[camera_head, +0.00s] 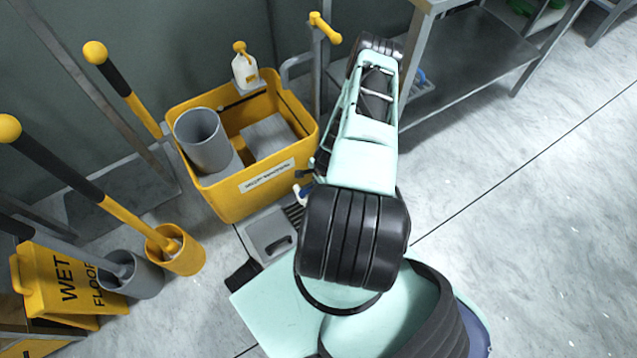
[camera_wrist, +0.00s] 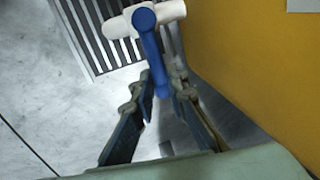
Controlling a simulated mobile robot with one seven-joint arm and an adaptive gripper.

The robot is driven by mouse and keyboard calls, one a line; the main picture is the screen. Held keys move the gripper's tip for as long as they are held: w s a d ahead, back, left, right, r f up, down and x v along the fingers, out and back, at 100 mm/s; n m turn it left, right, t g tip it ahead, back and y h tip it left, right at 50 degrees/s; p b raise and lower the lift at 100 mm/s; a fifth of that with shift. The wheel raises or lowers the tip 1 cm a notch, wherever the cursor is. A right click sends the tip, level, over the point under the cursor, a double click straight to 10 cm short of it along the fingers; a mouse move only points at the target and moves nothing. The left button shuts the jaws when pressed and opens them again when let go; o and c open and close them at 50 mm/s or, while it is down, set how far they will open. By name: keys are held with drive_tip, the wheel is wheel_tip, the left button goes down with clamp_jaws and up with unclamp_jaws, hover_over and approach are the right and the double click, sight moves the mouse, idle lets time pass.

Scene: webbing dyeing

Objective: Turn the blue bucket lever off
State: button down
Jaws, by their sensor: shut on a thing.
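The blue lever (camera_wrist: 148,48) is mounted on a white valve (camera_wrist: 118,26), at the top of the wrist view. My gripper (camera_wrist: 163,82) is shut on the lever's lower end, with one finger on each side. In the head view, the lever (camera_head: 307,190) and the valve (camera_head: 298,187) show as small shapes at the front right corner of the yellow bucket (camera_head: 225,203). My arm covers my gripper's fingers there. The bucket's yellow wall (camera_wrist: 250,60) rises close to the right of the fingers in the wrist view.
A slatted drain grate (camera_wrist: 88,30) lies below the valve. A grey cylinder (camera_head: 203,143) and a white bottle (camera_head: 244,70) are at the bucket. Mops, a yellow wet floor sign (camera_head: 62,285) and a metal shelf (camera_head: 470,60) stand around. Floor at right is clear.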

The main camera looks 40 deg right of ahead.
drive_tip(key=shift+w, duration=0.15)
idle(0.4)
drive_tip(key=c, duration=1.9)
unclamp_jaws()
wheel_tip(320, 180, up, 12)
drive_tip(key=s, duration=0.2)
drive_tip(key=shift+s+a, duration=0.15)
drive_tip(key=shift+s, duration=0.05)
drive_tip(key=shift+f, duration=0.1)
